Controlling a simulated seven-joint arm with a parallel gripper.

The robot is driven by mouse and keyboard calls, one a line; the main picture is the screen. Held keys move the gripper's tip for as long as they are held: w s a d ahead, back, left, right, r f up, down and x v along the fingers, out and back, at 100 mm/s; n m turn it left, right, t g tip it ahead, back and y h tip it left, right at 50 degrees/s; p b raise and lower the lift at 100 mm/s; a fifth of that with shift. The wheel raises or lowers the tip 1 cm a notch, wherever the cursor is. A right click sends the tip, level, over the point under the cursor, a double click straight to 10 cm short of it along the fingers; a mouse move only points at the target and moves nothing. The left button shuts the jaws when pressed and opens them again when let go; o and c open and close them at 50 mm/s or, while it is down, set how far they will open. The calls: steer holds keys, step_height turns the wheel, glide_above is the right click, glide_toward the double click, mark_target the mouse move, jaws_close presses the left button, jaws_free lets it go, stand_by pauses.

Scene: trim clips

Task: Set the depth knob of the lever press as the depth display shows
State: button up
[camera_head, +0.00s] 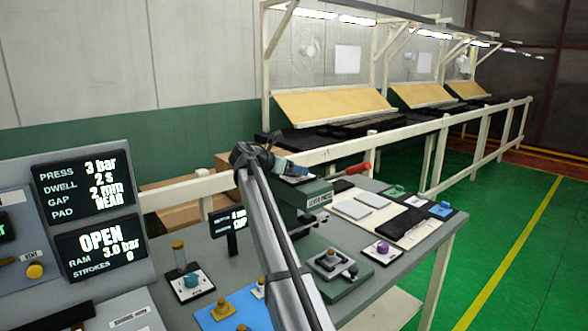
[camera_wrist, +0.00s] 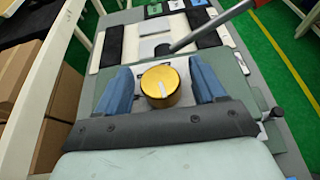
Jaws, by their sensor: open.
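The depth knob (camera_wrist: 160,90) is a round gold knob with a white pointer line on its top, seen in the wrist view. My gripper (camera_wrist: 163,80) is open, with one blue finger on each side of the knob; I cannot tell whether either finger touches it. In the head view my gripper (camera_head: 278,162) is at the top of the lever press (camera_head: 318,200), and the knob is hidden there. The small depth display (camera_head: 222,224) stands left of the press; it seems to read 4 mm, but my arm covers its right edge.
The press's red-handled lever (camera_head: 358,169) sticks out to the right; its bar (camera_wrist: 210,26) passes close ahead in the wrist view. Left are two black screens (camera_head: 100,247) and a blue mat (camera_head: 228,308) with brass pieces. A purple-knobbed block (camera_head: 382,249) lies right.

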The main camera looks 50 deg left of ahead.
steer(key=c, duration=1)
steer(key=shift+a+h, duration=0.1)
steer(key=shift+h, duration=0.2)
steer(key=m+h, duration=0.3)
steer(key=shift+a+g, duration=0.2)
steer(key=shift+g, duration=0.1)
steer(key=shift+d+m+g+h, duration=0.15)
steer(key=shift+m+g+h, duration=0.85)
steer(key=shift+m+h, duration=1.05)
